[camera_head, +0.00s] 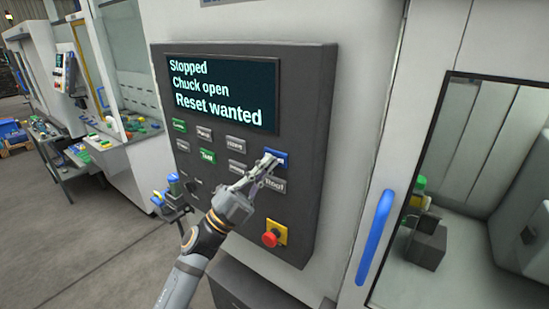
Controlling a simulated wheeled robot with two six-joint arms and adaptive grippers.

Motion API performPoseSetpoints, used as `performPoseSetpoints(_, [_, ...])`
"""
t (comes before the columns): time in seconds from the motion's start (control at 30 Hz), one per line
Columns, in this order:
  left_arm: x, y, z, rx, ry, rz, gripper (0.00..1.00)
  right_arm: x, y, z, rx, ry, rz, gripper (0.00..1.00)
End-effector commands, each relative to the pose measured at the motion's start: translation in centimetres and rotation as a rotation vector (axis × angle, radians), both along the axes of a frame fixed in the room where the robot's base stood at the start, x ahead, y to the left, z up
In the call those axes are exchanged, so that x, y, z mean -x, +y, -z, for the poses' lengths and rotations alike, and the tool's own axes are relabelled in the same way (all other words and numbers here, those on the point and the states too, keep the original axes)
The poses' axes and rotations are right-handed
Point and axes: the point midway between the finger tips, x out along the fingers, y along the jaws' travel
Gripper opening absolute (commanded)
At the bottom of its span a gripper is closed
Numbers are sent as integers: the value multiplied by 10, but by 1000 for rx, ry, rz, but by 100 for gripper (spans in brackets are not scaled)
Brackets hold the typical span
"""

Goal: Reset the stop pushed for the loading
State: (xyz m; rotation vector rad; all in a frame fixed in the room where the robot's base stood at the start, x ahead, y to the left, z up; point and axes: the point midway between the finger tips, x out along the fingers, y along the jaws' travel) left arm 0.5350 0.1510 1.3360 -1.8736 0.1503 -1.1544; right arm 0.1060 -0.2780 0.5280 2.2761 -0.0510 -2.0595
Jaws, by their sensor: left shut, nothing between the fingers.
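The dark control panel (245,215) hangs on the machine front in the middle of the view. Its screen (222,95) reads "Stopped", "Chuck open", "Reset wanted". A blue button (281,155) sits below the screen's right end; my gripper partly covers it, and its label is not readable. My left gripper (265,167) is shut and empty, its fingertips at the lower left of the blue button; I cannot tell whether they touch it. A red mushroom stop button (270,238) stands on a yellow plate (281,228) lower on the panel. My right gripper is not in view.
Several grey and green buttons surround the gripper, including a green one (208,156) and a grey one (235,144). A blue door handle (375,237) stands right of the panel, beside a window. A cluttered cart (75,160) stands at far left. The floor between is clear.

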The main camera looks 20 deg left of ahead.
Motion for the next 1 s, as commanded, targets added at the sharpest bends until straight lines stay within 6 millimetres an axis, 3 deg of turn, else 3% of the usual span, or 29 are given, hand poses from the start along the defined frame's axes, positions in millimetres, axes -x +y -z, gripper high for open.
performPoseSetpoints(0.63, [-4, -1, 0, 2, 0, 0, 0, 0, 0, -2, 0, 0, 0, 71])
performPoseSetpoints(1.0, [11, 3, 1, 0, 0, 0, 0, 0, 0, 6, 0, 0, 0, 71])
